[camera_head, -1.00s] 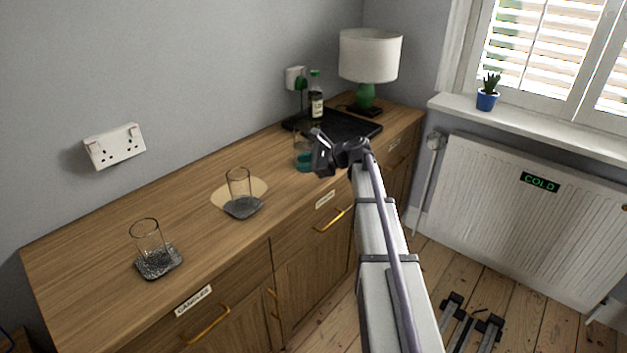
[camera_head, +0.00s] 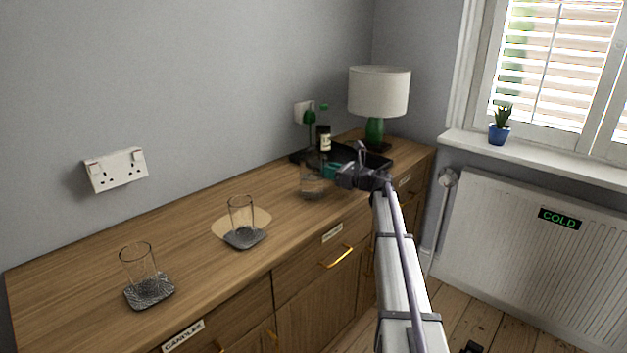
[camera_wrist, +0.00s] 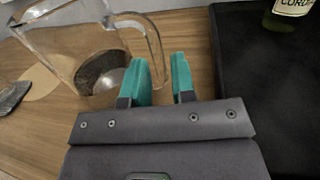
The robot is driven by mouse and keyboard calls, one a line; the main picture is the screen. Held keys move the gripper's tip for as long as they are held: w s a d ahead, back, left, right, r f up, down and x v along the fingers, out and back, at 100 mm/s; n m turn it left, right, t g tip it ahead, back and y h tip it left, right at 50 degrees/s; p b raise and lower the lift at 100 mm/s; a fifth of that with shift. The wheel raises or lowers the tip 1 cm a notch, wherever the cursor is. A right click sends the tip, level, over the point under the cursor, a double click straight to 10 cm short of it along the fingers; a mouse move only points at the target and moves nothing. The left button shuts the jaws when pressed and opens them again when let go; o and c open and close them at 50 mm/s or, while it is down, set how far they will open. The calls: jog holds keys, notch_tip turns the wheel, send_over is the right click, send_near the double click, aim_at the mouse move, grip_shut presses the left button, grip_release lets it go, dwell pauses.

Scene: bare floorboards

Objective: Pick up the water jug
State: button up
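The clear glass water jug (camera_head: 312,182) stands on the sideboard, just left of my gripper (camera_head: 332,170). In the wrist view the jug (camera_wrist: 62,45) fills the upper left, with its handle (camera_wrist: 152,38) toward my gripper. My gripper (camera_wrist: 161,80) is open, its two teal fingers apart. The left finger overlaps the handle in the picture, and the handle's outer edge shows at the gap between the fingers. I cannot tell whether they touch. Nothing is gripped.
Two glasses stand on dark coasters to the left, the nearer glass (camera_head: 139,268) and the farther glass (camera_head: 241,215). A black tray (camera_head: 375,160) with a bottle (camera_head: 324,138) lies behind my gripper. A lamp (camera_head: 378,92) stands at the back. The sideboard's front left is clear.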

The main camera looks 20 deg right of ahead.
jog(key=x, duration=0.3)
jog(key=shift+w+a, duration=0.15)
jog(key=shift+w, duration=0.15)
grip_shut()
